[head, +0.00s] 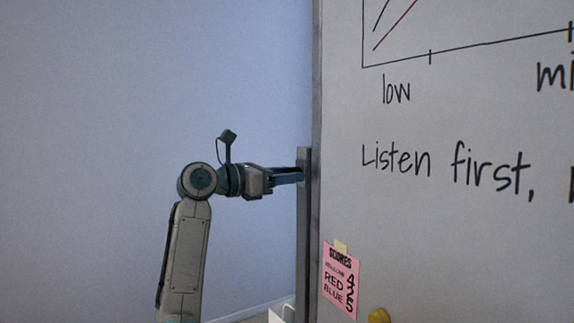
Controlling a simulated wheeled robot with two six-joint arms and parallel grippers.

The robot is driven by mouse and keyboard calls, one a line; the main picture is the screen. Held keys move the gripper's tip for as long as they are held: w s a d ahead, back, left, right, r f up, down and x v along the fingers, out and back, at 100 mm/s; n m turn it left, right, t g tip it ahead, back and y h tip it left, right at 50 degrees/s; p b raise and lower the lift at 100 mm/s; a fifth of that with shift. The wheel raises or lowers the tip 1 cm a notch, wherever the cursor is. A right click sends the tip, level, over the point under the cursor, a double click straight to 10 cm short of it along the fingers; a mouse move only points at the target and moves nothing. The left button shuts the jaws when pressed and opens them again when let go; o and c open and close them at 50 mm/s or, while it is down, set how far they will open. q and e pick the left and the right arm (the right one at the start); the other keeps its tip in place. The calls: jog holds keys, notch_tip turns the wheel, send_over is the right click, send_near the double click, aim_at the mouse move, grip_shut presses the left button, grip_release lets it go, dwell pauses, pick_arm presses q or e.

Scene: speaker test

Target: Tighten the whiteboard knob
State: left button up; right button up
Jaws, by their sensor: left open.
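The whiteboard (440,240) fills the right side of the head view, with a grey frame along its left edge. A darker upright post (303,235) stands just left of that frame. My left gripper (297,174) reaches in from the left and points right, its fingers at the upper part of the post. It is open, seen from the side, and I cannot tell whether it touches anything. I cannot make out a knob; the fingers and post may hide it. My right gripper is not in view.
A pink score note (340,280) is fixed to the board by a pale yellow tab at the lower left. A yellow object (379,316) is partly cut off at the bottom. The blue-grey wall (100,100) leaves free room left of the board.

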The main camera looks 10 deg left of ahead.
pick_arm(q)
jog(key=shift+w+d+f, duration=0.15)
jog(key=shift+w+d, duration=0.05)
jog(key=shift+w, duration=0.15)
jog(key=shift+s, duration=0.1)
jog(key=c, duration=1)
jog(key=shift+f+m+b, duration=0.1)
jog(key=shift+m+b, duration=5.35)
jog(key=shift+m, duration=7.65)
